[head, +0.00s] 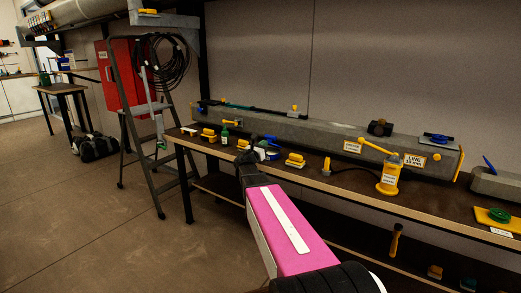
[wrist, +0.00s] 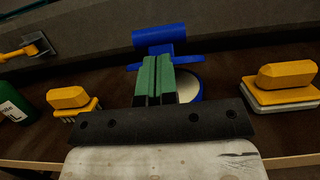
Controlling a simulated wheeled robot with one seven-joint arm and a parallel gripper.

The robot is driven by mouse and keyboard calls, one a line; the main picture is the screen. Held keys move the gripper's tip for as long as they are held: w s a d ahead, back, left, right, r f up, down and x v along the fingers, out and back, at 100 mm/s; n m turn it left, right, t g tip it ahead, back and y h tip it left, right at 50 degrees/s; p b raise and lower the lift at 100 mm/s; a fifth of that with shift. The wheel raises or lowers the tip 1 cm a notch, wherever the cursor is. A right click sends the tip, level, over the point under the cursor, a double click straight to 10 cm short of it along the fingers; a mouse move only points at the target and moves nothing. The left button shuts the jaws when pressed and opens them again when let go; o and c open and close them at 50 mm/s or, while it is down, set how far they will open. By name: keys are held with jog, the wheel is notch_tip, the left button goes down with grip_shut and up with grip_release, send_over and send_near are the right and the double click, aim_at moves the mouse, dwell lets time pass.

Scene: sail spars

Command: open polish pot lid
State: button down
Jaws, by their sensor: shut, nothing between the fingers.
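The polish pot (wrist: 190,88) is low and round, with a blue wall and a cream round face on top. In the wrist view it sits just beyond my gripper (wrist: 158,72), partly hidden behind the fingers. A blue flat piece with a thick blue cylinder (wrist: 165,38) shows at the pot's far side; I cannot tell how it joins the pot or whether it is the raised lid. My gripper has green fingers, closed together and empty, overlapping the pot's left side in view. In the head view the blue pot (head: 272,155) shows beside my gripper (head: 264,146) on the bench.
A yellow-handled brush (wrist: 70,98) stands left of the pot and a yellow-topped block (wrist: 283,85) right of it. A green bottle (wrist: 14,103) is at the far left. A long grey beam (head: 330,131) runs behind. A yellow pump-like device (head: 388,178) stands farther right.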

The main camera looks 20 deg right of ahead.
jog(key=x, duration=0.3)
jog(key=shift+f, duration=0.3)
jog(key=shift+x, duration=1.5)
jog(key=shift+w+d+r, duration=0.1)
jog(key=shift+f+x, duration=0.15)
jog(key=shift+x, duration=0.5)
jog(key=shift+f+x, duration=0.15)
jog(key=shift+x, duration=0.5)
jog(key=shift+v, duration=4.05)
